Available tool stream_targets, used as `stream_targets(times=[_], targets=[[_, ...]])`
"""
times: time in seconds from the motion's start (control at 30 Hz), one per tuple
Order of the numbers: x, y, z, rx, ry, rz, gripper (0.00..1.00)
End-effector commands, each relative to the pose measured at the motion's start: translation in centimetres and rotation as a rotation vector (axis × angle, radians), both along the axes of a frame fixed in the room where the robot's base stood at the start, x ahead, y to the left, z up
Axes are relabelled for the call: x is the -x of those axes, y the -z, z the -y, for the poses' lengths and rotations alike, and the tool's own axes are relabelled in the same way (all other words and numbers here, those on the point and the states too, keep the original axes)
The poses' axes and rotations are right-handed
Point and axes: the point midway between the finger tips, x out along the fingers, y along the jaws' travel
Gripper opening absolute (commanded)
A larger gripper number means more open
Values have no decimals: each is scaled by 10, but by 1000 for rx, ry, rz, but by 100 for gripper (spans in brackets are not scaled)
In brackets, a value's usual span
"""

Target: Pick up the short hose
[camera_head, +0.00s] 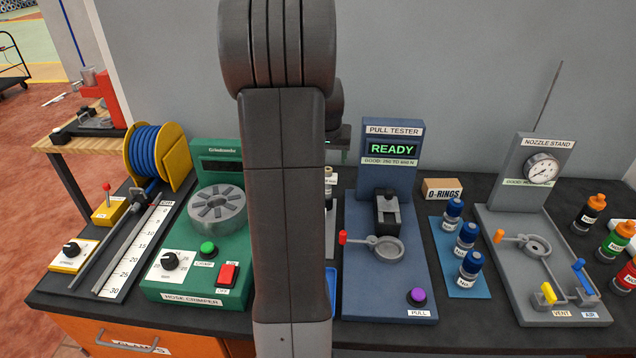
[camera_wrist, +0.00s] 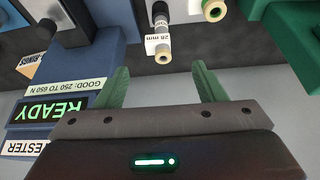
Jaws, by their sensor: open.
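My gripper (camera_wrist: 162,84) is open, its two green fingers spread with nothing between them in the wrist view. In the head view, part of it (camera_head: 340,143) shows behind my arm, above the back of the bench. No piece is plainly recognisable as the short hose. In the wrist view, which is upside down, a thin dark and grey piece with a brass end (camera_wrist: 161,48) stands beyond the fingertips, by a "28 mm" label. In the head view my arm hides most of that area.
The green hose crimper (camera_head: 180,285) is left of my arm, the blue pull tester (camera_head: 360,295) right of it. A yellow reel (camera_head: 176,155) of blue hose stands at left. Blue bottles (camera_head: 469,266) and the nozzle stand (camera_head: 510,300) are farther right. A grey wall is behind.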

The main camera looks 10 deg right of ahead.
Motion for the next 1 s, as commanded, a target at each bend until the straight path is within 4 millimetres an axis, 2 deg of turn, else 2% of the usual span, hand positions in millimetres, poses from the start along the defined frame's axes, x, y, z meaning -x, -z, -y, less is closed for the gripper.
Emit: stream_targets(times=[0.4, 0.53, 0.77, 1.0], targets=[[-25, 62, 6, -1, 1, -5, 64], [-30, 73, 8, 0, 1, -3, 64], [-35, 82, 9, 0, 1, -3, 64], [-48, 105, 15, -1, 1, -5, 64]])
